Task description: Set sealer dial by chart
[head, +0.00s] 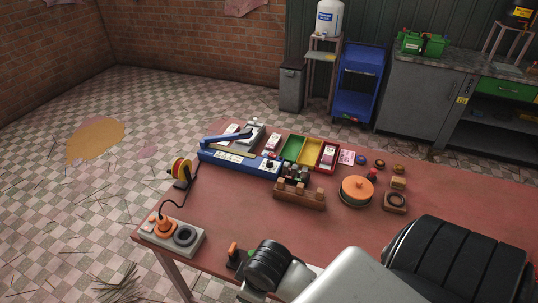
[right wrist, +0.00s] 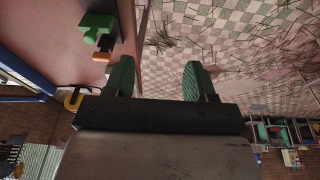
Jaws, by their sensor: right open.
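The blue impulse sealer (head: 240,158) lies at the far left of the red table, with a blue lever arm over it. A round dial (head: 269,165) sits at the right end of its front face; its setting is too small to read. My left gripper is out of view.
Green, yellow and red trays (head: 311,151) stand right of the sealer, with a wooden rack (head: 299,195) in front. The table's left middle is clear.

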